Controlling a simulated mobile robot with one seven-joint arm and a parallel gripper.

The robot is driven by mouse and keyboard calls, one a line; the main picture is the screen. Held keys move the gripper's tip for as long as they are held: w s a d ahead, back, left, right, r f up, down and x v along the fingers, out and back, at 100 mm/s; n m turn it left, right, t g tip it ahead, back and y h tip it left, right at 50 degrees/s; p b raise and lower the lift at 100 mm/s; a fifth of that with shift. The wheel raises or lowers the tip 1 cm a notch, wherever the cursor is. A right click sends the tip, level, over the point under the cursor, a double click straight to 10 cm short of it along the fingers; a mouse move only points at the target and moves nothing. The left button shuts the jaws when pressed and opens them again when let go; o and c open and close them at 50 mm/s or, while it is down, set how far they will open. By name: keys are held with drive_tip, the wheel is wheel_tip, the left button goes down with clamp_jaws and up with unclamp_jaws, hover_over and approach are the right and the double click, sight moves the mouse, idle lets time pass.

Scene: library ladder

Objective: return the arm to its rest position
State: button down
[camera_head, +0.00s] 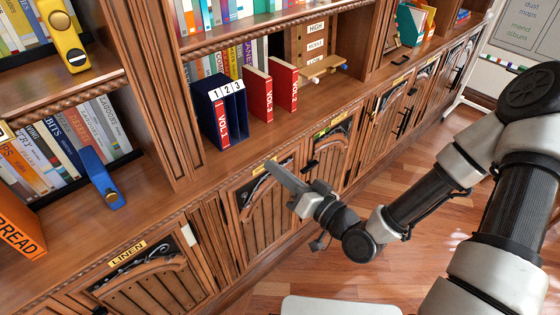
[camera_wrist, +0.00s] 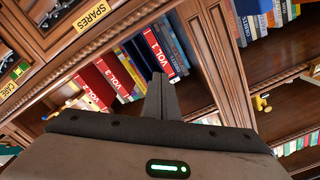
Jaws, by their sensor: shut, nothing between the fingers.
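My arm reaches in from the right in the camera_head view. My gripper (camera_head: 272,168) is in front of the cabinet doors, below the counter edge. Its fingers are together with nothing between them, pointing up and left toward the bookcase. In the camera_wrist view the closed fingers (camera_wrist: 159,80) stand in the middle, with red books behind them. The gripper appears apart from the shelf, though the exact gap is hard to judge.
A blue slipcase (camera_head: 211,118) holding red VOL.1 stands on the wooden counter (camera_head: 232,153). Red VOL.3 (camera_head: 258,94) and VOL.2 (camera_head: 284,86) stand to its right. A yellow-handled object (camera_head: 65,38) and a blue one (camera_head: 101,179) stick out at left. Wood floor (camera_head: 392,182) is open.

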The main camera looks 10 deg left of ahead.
drive_tip(key=shift+s+d, duration=0.4)
drive_tip(key=shift+d, duration=0.05)
drive_tip(key=w+d+f+n+g+h, duration=0.3)
drive_tip(key=d+f+n+h, duration=0.1)
drive_tip(key=d+f+h, duration=0.3)
drive_tip(key=s+d+r+m+g+h, duration=0.1)
drive_tip(key=d+r+m+h, duration=0.1)
drive_tip(key=d+r+h, duration=0.8)
drive_tip(key=s+d+r+m+g+y, duration=0.2)
drive_tip(key=s+d+r+m+y, duration=0.15)
drive_tip(key=s+r, duration=1.25)
wheel_tip(320, 180, up, 12)
drive_tip(key=p, duration=1.3)
drive_tip(key=shift+s+m, duration=0.45)
